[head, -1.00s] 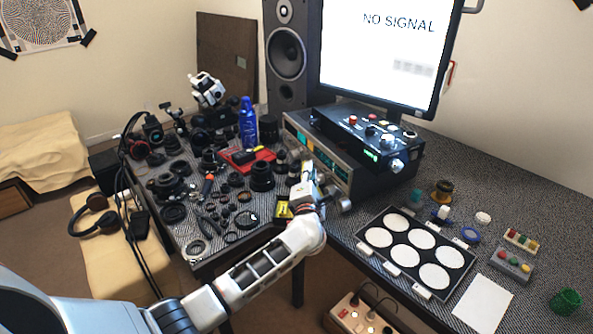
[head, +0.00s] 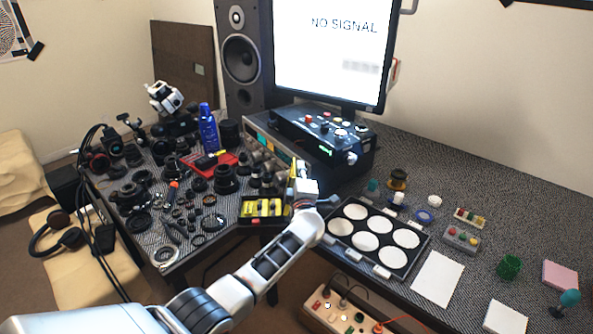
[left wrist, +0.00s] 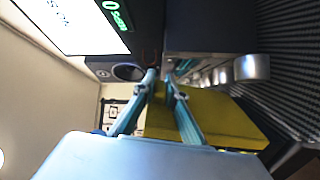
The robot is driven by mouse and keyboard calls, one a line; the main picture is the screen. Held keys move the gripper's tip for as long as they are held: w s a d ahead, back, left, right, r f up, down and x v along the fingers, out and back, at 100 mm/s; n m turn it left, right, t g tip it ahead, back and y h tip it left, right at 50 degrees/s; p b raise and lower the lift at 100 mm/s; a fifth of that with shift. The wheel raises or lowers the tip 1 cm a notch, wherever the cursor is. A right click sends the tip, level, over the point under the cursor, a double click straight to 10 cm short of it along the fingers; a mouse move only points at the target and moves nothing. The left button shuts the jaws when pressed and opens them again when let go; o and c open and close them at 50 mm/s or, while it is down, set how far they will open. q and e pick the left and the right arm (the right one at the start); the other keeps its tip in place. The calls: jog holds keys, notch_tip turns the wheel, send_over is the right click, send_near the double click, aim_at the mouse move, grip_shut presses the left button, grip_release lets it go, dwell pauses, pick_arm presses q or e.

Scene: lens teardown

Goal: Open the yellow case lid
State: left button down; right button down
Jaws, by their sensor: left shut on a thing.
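The yellow case (head: 262,221) sits at the right front of the cluttered left table. Its dark rim and yellow inside with small dark parts show in the head view, so it stands at least partly open. My left gripper (head: 298,177) is just right of the case, at its right edge. In the left wrist view, the two fingers (left wrist: 165,84) come close together at their tips, beside a broad yellow panel (left wrist: 215,112), which looks like the lid. The gripper is shut on the lid's edge, though the contact itself is hard to see. My right gripper is not in view.
The amplifier (head: 275,142) and black control box (head: 325,140) stand close behind the gripper. A tray with white discs (head: 376,233) lies to its right. Lens parts and tools crowd the left table. A power strip (head: 342,309) is below.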

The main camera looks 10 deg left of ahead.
pick_arm(q)
jog(key=shift+f, duration=0.1)
dwell(0.3)
jog(key=c, duration=2)
grip_release()
jog(key=shift+c, duration=0.2)
